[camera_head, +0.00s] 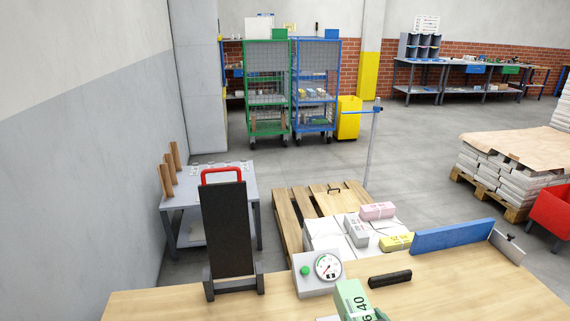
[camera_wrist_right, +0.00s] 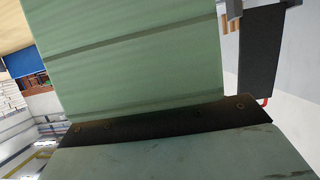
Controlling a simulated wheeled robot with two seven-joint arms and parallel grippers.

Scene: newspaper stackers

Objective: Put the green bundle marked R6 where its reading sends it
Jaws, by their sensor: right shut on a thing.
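The green bundle (camera_head: 349,300) shows at the bottom edge of the head view, with part of a mark reading "6" and "40" on it. It fills much of the right wrist view (camera_wrist_right: 130,60). My right gripper (camera_head: 374,313) is shut on this bundle, just in front of the dial scale (camera_head: 312,283); most of the gripper is cut off below. The scale has a round dial (camera_head: 327,267) and a green button; its reading is too small to tell. A green cage trolley (camera_head: 267,60) and a blue one (camera_head: 318,58) stand at the back. My left gripper is not in view.
The wooden bench (camera_head: 440,285) carries a black upright stand (camera_head: 226,230), a black bar (camera_head: 390,279) and a blue board (camera_head: 452,237). Pink (camera_head: 377,211), grey (camera_head: 356,231) and yellow (camera_head: 396,243) bundles lie beyond it.

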